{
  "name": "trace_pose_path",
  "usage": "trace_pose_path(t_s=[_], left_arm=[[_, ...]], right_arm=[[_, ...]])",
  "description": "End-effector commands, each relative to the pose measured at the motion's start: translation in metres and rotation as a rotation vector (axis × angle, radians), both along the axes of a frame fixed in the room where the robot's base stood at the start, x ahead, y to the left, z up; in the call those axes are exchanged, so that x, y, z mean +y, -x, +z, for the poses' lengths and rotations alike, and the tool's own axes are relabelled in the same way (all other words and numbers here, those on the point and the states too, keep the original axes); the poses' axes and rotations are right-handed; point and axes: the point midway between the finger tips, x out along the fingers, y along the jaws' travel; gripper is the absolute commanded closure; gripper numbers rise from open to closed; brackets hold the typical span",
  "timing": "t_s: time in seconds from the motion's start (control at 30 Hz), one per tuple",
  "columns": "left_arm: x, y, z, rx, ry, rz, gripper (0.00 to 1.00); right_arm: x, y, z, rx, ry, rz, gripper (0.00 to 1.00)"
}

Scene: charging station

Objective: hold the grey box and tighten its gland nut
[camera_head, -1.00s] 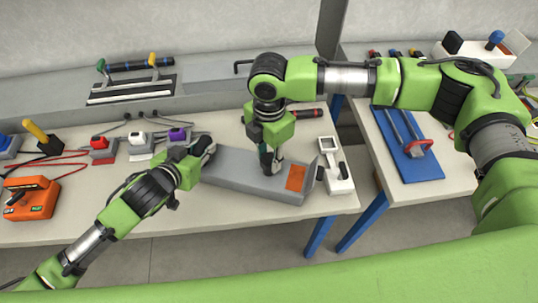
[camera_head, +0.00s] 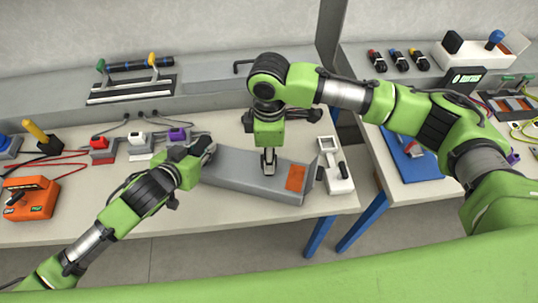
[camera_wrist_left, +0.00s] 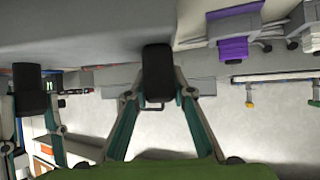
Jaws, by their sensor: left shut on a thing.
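The grey box (camera_head: 232,165) lies on the workbench, long and low, with an orange patch (camera_head: 295,178) near its right end. My left gripper (camera_head: 208,150) is shut on the left end of the box. In the left wrist view a dark finger pad (camera_wrist_left: 157,75) lies against a grey surface. My right gripper (camera_head: 268,166) points straight down over the top of the box, left of the orange patch. Its fingertips look close together; whether they touch or hold anything is unclear. I cannot make out the gland nut.
A white device (camera_head: 337,172) stands right of the box. Red, white and purple connectors (camera_head: 178,135) sit behind my left gripper; the purple one also shows in the left wrist view (camera_wrist_left: 233,35). An orange meter (camera_head: 30,198) is far left. A second bench stands to the right.

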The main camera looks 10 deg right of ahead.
Motion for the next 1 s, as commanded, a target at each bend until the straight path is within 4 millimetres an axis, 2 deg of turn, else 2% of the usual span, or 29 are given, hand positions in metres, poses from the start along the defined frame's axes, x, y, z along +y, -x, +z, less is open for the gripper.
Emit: trace_pose_path(t_s=[0.5,1.0], left_arm=[[-0.0003,0.0008,-0.0010,0.002,0.000,-0.001,0.95],[-0.0006,0.0010,-0.0010,0.002,0.000,-0.002,0.95]], right_arm=[[0.0009,-0.0007,0.0003,-0.001,-0.003,-0.398,0.93],[0.0004,-0.0011,0.0006,-0.003,-0.002,-0.513,0.93]])
